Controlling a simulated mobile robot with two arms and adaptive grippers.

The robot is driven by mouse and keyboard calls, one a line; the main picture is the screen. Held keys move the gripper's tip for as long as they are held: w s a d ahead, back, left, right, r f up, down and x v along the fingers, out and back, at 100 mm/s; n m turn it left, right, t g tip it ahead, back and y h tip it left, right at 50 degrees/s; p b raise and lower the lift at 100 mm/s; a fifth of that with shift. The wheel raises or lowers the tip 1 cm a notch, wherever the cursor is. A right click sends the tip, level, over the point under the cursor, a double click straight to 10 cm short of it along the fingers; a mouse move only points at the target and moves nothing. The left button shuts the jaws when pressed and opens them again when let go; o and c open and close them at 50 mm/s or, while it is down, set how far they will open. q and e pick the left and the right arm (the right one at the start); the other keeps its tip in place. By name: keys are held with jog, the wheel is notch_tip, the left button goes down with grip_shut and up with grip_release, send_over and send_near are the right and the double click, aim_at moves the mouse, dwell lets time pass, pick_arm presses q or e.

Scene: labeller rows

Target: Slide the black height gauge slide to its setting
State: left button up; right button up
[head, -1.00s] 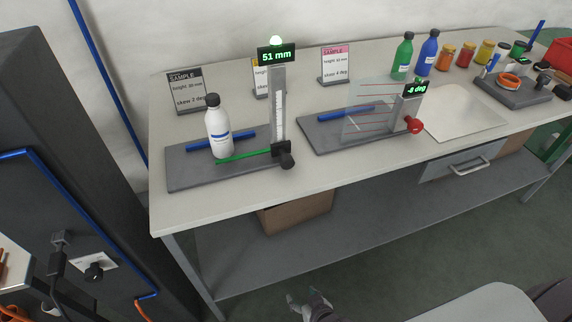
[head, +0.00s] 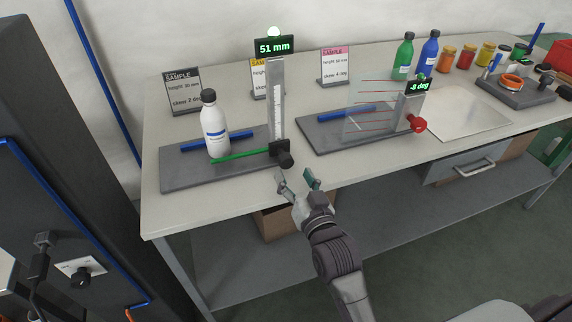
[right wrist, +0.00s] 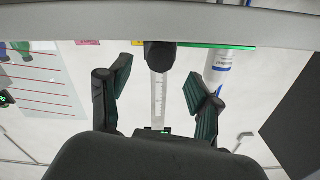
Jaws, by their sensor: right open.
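The black height gauge slide (head: 279,148) sits low on the upright scale post (head: 277,100), with a dark round knob (head: 286,160) facing me. A thin green bar (head: 240,155) runs left from it, in front of the white bottle (head: 215,130). The gauge display (head: 274,46) reads 51 mm. My right gripper (head: 297,181) is open and empty, just in front of and below the knob, apart from it. In the right wrist view, the knob (right wrist: 160,56) shows between and beyond the spread fingers of the gripper (right wrist: 158,82). My left gripper is not in view.
The gauge's grey base (head: 175,177) lies near the table's front edge. To its right stands a second fixture with a clear panel, a red knob (head: 418,124) and a -8 deg display (head: 418,87). Sample cards (head: 184,92) stand behind. The tabletop between the fixtures is narrow.

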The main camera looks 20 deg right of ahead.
aim_at(288, 164)
jog(key=w+b, duration=0.1)
jog(key=w, duration=0.3)
jog(key=shift+w+a+f+b, duration=0.1)
jog(key=shift+w+f+b, duration=0.05)
jog(key=shift+w+b, duration=0.2)
jog(key=shift+w, duration=0.8)
grip_shut()
